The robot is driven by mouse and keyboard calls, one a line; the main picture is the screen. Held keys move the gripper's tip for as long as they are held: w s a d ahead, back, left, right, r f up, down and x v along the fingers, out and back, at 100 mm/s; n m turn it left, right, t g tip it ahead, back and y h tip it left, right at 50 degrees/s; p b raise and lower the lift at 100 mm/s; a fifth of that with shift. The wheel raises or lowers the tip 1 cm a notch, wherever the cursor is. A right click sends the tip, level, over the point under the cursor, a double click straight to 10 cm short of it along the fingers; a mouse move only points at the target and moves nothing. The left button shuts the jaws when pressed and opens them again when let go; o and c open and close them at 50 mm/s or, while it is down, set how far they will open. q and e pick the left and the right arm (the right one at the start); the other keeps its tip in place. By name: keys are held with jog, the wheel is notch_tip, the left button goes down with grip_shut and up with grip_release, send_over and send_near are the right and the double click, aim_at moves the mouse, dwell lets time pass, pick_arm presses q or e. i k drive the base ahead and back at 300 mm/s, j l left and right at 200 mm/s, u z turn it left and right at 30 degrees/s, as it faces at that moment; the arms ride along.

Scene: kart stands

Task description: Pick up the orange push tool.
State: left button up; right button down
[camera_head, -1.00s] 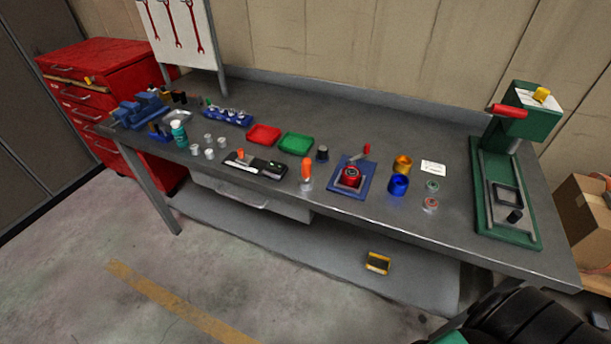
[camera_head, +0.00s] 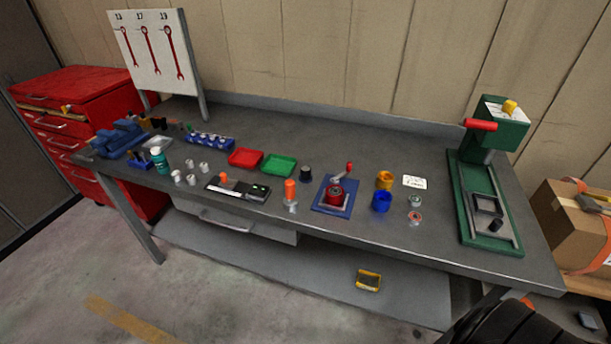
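An orange-handled tool (camera_head: 291,190) stands upright near the front edge of the grey workbench, with a pale metal lower end. It is probably the orange push tool. A smaller orange piece (camera_head: 223,178) sits on a black tray (camera_head: 238,189) to its left. To the right of the tool is a blue plate (camera_head: 325,207) carrying a red round fixture (camera_head: 335,194) with a red-knobbed lever. Neither of my grippers is in view, and nothing touches the tool.
Red (camera_head: 245,158) and green (camera_head: 279,165) trays lie behind the tool. Blue (camera_head: 381,202) and gold (camera_head: 385,180) cups stand to the right, then a green press (camera_head: 487,208). A dark ribbed object (camera_head: 515,325) fills the bottom right corner. A yellow-framed item (camera_head: 368,280) lies on the lower shelf.

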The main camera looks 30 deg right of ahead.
aim_at(290, 202)
jog(key=i+j+z, duration=0.1)
jog(key=j, duration=0.35)
jog(key=i+j+z, duration=0.15)
jog(key=j, duration=0.3)
jog(key=i+j+z, duration=0.1)
jog(key=j, duration=0.4)
jog(key=i, duration=0.05)
